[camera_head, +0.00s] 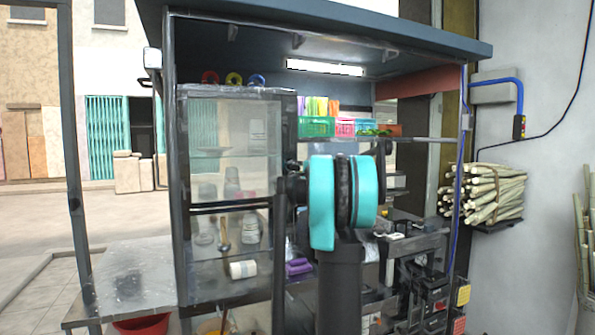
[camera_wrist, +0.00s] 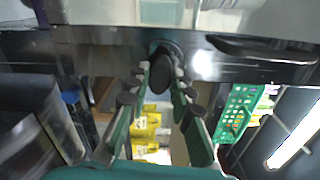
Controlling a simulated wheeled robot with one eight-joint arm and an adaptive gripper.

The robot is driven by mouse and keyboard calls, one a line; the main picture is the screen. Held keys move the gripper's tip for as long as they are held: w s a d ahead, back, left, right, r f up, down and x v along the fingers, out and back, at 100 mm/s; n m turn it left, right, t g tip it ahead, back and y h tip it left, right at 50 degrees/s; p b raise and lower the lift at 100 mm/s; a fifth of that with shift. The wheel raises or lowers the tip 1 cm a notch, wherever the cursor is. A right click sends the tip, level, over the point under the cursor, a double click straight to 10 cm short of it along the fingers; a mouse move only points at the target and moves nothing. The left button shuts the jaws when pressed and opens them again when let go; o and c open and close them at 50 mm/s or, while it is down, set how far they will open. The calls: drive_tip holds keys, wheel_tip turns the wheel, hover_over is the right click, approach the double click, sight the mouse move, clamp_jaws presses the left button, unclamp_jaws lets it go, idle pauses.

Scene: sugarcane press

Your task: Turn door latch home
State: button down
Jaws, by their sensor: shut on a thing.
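The glass-fronted cabinet door (camera_head: 232,165) stands left of my arm in the head view, with bottles, jars and a ladle visible at or behind the glass. In the wrist view, the dark door frame (camera_wrist: 110,42) runs across the top. A dark rounded latch knob (camera_wrist: 161,72) projects from it. My gripper (camera_wrist: 160,80) has its two green fingers on either side of the knob, with the dark tips closed on it. In the head view my teal arm hides the latch, and the fingers cannot be made out.
A long dark handle bar (camera_wrist: 265,48) lies right of the knob. The green basket (camera_head: 316,127) stands on the shelf right of the door, under a lit tube (camera_head: 324,68). A bundle of cane (camera_head: 484,195) rests by the right wall. A metal side table (camera_head: 135,275) is at the left.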

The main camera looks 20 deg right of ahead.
drive_tip(key=shift+n, duration=0.8)
drive_tip(key=c, duration=1.3)
unclamp_jaws()
drive_tip(key=shift+c, duration=0.2)
drive_tip(key=shift+s, duration=0.1)
drive_tip(key=s, duration=1.2)
drive_tip(key=shift+d, duration=0.2)
drive_tip(key=shift+w, duration=0.1)
